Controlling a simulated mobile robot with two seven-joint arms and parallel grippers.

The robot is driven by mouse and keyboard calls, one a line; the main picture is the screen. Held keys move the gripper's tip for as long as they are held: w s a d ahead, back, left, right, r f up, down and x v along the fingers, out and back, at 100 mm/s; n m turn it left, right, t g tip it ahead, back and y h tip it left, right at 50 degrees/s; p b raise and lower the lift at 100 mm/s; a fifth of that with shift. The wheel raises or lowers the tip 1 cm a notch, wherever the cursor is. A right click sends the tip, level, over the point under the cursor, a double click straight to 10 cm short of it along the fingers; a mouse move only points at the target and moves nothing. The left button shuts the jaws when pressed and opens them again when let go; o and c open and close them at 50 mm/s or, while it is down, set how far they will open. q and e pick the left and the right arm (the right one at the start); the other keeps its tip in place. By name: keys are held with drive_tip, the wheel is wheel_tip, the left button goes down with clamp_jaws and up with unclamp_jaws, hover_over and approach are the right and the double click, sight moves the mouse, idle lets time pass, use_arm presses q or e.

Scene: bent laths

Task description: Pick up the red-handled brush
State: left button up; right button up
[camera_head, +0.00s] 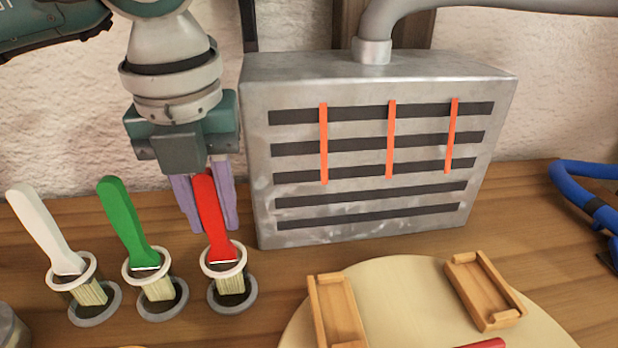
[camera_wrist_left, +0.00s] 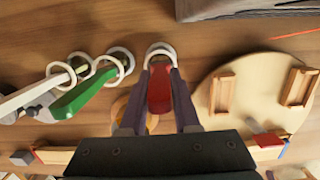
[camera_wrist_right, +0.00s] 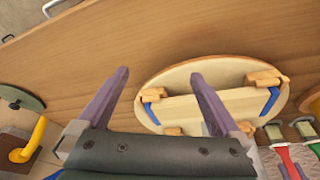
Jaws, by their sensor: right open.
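The red-handled brush (camera_head: 212,225) stands tilted in the rightmost ring holder (camera_head: 233,291), bristles down. My left gripper (camera_head: 207,222) has its purple fingers on either side of the red handle. In the left wrist view the fingers (camera_wrist_left: 161,75) lie close against the handle (camera_wrist_left: 160,92), with little gap. The brush still sits in its ring. A green-handled brush (camera_head: 130,225) and a white-handled brush (camera_head: 43,230) stand in rings to its left. My right gripper (camera_wrist_right: 160,73) is open and empty, seen only in its wrist view.
A grey metal box (camera_head: 375,225) with dark slots and orange strips stands behind, just right of my left gripper. A round wooden board (camera_head: 400,285) with wooden blocks lies at front right. A blue cable-like object (camera_head: 580,200) lies far right.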

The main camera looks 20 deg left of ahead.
use_arm(q)
clamp_jaws()
